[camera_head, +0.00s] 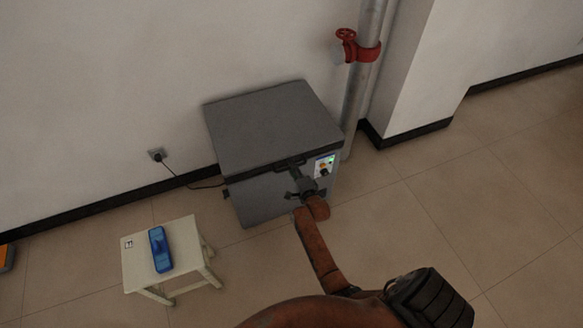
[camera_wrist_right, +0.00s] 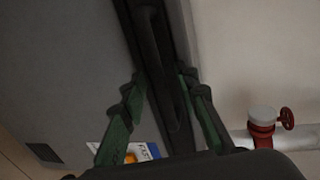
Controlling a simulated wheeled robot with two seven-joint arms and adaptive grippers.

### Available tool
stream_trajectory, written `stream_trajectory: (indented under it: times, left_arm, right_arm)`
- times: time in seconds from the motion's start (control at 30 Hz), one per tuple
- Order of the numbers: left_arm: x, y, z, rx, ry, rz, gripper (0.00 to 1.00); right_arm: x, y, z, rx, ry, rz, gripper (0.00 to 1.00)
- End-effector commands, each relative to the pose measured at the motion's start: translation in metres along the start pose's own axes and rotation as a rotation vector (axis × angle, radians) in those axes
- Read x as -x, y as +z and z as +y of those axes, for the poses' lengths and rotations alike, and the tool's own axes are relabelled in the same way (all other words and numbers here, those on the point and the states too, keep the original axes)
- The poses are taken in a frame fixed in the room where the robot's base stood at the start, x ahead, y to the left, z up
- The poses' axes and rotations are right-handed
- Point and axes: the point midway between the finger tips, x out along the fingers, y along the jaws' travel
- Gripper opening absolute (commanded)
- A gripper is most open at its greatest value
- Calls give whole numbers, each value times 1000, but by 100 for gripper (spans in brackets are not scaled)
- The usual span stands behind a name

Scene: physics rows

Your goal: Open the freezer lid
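The grey chest freezer (camera_head: 269,199) stands against the wall, its flat lid (camera_head: 270,125) shut. A dark handle (camera_head: 287,166) sits at the lid's front edge; in the right wrist view the handle (camera_wrist_right: 163,62) runs down between my fingers. My right gripper (camera_head: 297,176) is at the handle in front of the freezer. In its wrist view the green fingers of the right gripper (camera_wrist_right: 162,80) are spread on either side of the handle, with gaps showing. Whether a finger touches it I cannot tell. My left gripper is not in view.
A small cream stool (camera_head: 190,236) with a blue object (camera_head: 160,249) stands left of the freezer. A grey pipe with a red valve (camera_head: 346,40) rises close behind its right side. A cord runs to a wall socket (camera_head: 157,154). The floor on the right is clear.

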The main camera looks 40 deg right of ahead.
Motion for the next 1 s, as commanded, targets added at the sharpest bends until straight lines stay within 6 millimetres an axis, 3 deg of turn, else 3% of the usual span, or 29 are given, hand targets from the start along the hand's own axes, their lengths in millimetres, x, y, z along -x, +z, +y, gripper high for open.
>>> stream_trajectory:
  times: [0.13,0.53,1.0]
  left_arm:
    - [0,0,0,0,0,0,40]
    - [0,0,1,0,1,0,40]
    - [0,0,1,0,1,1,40]
  right_arm:
    - [0,0,0,0,0,0,28]
    - [0,0,0,1,0,0,0]
    - [0,0,0,1,1,0,0]
